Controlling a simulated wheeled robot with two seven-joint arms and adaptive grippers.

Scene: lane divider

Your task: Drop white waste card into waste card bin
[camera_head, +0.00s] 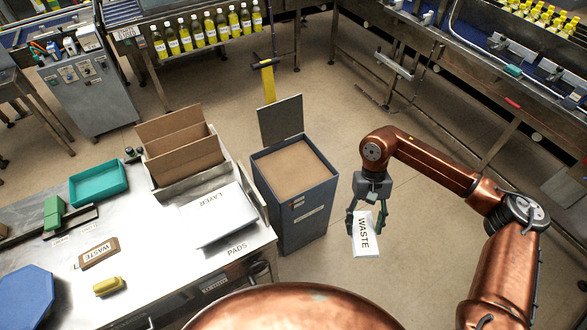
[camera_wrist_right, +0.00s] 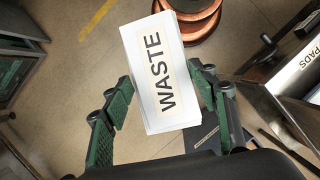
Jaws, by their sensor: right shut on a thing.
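The white waste card (camera_head: 365,233) has black "WASTE" lettering and hangs in my right gripper (camera_head: 367,213), to the right of the bin and above the floor. In the right wrist view the white card (camera_wrist_right: 160,72) sits between the two green fingers of the right gripper (camera_wrist_right: 165,100). The waste card bin (camera_head: 297,213) is a dark blue-grey box standing beside the table; its label is too small to read. Its top shows a flat brown surface (camera_head: 293,172), and a grey panel (camera_head: 281,121) stands up at its back. The left gripper is not in view.
The steel table (camera_head: 150,285) holds a white "LAYER" stack (camera_head: 217,214), brown card dividers (camera_head: 182,150), a teal tray (camera_head: 98,183), a brown "WASTE" card (camera_head: 99,252) and a yellow object (camera_head: 108,286). Bottles (camera_head: 209,30) line a conveyor behind. Floor right of the bin is clear.

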